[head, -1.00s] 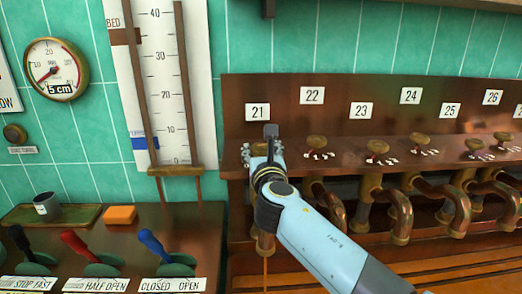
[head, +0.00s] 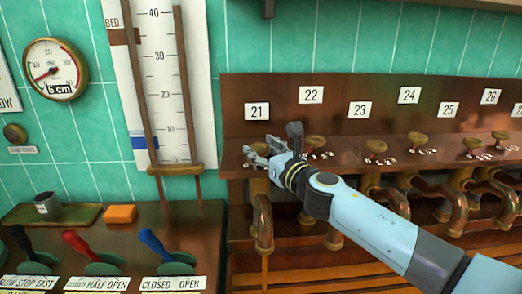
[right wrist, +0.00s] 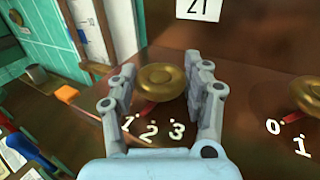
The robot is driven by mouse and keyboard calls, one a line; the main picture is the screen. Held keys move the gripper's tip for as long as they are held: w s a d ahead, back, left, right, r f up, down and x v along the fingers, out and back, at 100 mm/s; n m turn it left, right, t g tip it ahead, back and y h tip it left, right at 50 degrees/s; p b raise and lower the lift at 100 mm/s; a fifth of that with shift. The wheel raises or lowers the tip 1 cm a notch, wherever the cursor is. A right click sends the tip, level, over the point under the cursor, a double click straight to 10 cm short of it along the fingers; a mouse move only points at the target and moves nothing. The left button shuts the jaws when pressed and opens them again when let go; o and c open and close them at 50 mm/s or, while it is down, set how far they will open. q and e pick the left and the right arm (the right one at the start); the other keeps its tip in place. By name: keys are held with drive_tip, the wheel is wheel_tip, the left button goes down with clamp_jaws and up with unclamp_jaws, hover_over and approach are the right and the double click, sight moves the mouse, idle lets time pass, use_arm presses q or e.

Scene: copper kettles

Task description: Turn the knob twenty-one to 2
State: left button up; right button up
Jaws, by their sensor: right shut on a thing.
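The knob twenty-one is a round brass knob (right wrist: 165,82) with a red pointer (right wrist: 147,108), below the white plate 21 (right wrist: 198,9). The plate also shows in the head view (head: 257,111). My right gripper (right wrist: 168,85) is shut on the knob, one grey finger on each side of it. The red pointer points down-left, around the gap between the white digits 1 and 2 (right wrist: 149,132); its exact tip is hard to tell. Digit 3 shows to the right. In the head view my right gripper (head: 262,154) largely hides this knob. My left gripper is not in view.
A neighbouring brass knob (right wrist: 307,92) stands to the right, with more knobs along the wooden shelf. Curved copper pipes (head: 263,225) hang below. At left are levers with red (head: 76,241) and blue (head: 152,241) handles, an orange block (head: 120,214) and a gauge (head: 54,69).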

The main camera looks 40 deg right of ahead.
drive_tip(key=shift+d+n+y+b, duration=0.15)
drive_tip(key=shift+n+y+b, duration=1.15)
drive_tip(key=shift+y, duration=0.7)
drive_tip(key=o, duration=1.2)
